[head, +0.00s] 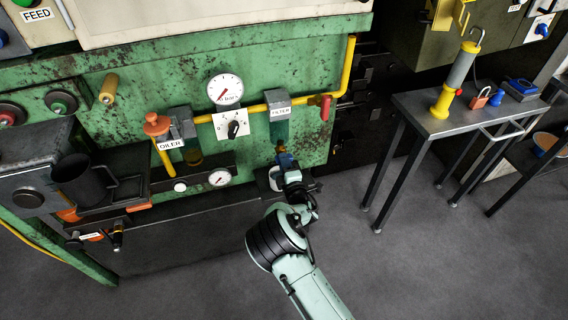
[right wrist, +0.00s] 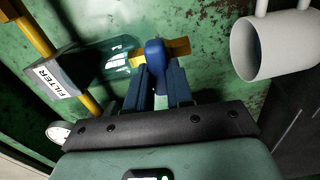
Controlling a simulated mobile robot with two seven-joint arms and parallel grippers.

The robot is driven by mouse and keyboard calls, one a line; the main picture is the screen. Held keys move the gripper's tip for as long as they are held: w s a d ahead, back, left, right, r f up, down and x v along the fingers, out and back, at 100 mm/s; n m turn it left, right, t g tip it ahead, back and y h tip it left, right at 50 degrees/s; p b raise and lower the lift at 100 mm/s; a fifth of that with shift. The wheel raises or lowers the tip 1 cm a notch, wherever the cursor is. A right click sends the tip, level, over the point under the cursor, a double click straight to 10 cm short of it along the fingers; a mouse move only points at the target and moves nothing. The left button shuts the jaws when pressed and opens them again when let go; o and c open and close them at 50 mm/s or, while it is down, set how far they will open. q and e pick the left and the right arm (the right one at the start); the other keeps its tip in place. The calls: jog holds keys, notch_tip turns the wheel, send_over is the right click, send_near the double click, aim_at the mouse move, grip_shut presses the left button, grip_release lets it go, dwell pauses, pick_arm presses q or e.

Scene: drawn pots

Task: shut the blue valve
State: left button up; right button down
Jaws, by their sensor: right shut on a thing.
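The blue valve (right wrist: 154,55) is a small blue handle on a brass body (right wrist: 178,47), just below the clear bowl of the filter (right wrist: 118,60). In the right wrist view the handle shows across the brass body; how far it is turned I cannot tell. My right gripper (right wrist: 160,88) is shut on the blue handle, with one dark blue finger on each side of it. In the head view my right gripper (head: 285,162) is at the brass piece under the filter, and mostly hides the valve. My left gripper is not in view.
A white cup-like cylinder (right wrist: 272,46) is close beside the gripper. A yellow pipe (head: 250,109) with a red handle (head: 325,107) and a gauge (head: 225,89) run above. A grey side table (head: 425,112) stands at right. The floor between is clear.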

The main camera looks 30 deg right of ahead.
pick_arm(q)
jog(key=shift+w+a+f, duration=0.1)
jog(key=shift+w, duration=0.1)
pick_arm(e)
jog(key=shift+w+r+n, duration=0.15)
jog(key=shift+r+n, duration=0.15)
jog(key=shift+n, duration=0.3)
jog(key=c, duration=1)
grip_release()
jog(key=shift+f, duration=0.2)
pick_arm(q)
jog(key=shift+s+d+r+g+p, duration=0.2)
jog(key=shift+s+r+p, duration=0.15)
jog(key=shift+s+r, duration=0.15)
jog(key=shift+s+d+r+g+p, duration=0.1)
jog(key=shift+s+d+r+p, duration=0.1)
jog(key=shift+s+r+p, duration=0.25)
pick_arm(e)
jog(key=v, duration=1.3)
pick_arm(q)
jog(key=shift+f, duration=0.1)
pick_arm(e)
jog(key=shift+d+f, duration=0.1)
jog(key=shift+f, duration=0.05)
